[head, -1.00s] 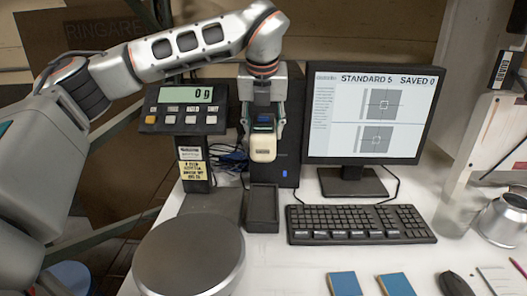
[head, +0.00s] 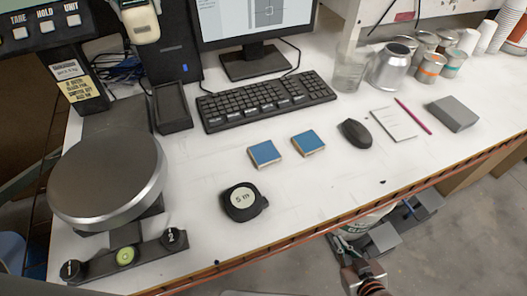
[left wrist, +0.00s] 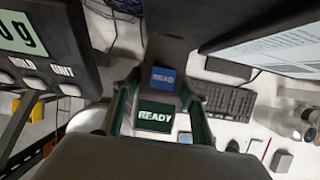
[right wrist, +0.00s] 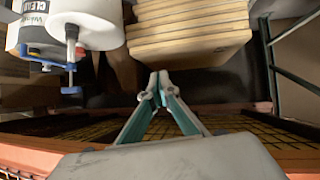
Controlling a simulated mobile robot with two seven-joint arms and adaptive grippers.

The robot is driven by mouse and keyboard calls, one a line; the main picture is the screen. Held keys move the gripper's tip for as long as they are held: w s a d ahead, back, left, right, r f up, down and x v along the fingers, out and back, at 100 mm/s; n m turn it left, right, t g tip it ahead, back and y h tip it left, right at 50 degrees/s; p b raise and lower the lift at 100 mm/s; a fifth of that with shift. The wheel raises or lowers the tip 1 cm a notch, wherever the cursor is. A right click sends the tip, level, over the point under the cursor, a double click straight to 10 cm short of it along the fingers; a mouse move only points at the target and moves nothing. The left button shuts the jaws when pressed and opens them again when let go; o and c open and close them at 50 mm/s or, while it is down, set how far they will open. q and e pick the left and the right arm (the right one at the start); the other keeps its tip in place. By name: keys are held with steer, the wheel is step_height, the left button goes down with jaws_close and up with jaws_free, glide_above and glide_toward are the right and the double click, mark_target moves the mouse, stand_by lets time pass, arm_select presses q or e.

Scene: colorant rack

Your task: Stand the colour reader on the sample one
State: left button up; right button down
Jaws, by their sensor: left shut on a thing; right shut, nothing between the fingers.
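The colour reader (head: 143,24) hangs upright at the top left of the head view, in front of the computer tower and above the bench. My left gripper (left wrist: 160,95) is shut on it; in the left wrist view the reader (left wrist: 164,76) shows a blue READ button and a READY display. Two blue square samples lie flat on the bench, a left one (head: 264,153) and a right one (head: 308,142); I see no numbers on them. My right gripper (right wrist: 158,86) is shut and empty, facing stacked boards beyond its fingertips.
A black dock (head: 171,108) stands below the reader, beside the round scale (head: 107,178). A tape measure (head: 243,202), keyboard (head: 266,100) and mouse (head: 355,133) surround the samples. Cans and a glass jar (head: 350,70) stand farther right.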

mark_target(265, 152)
arm_select(q)
steer(key=shift+r, duration=0.1)
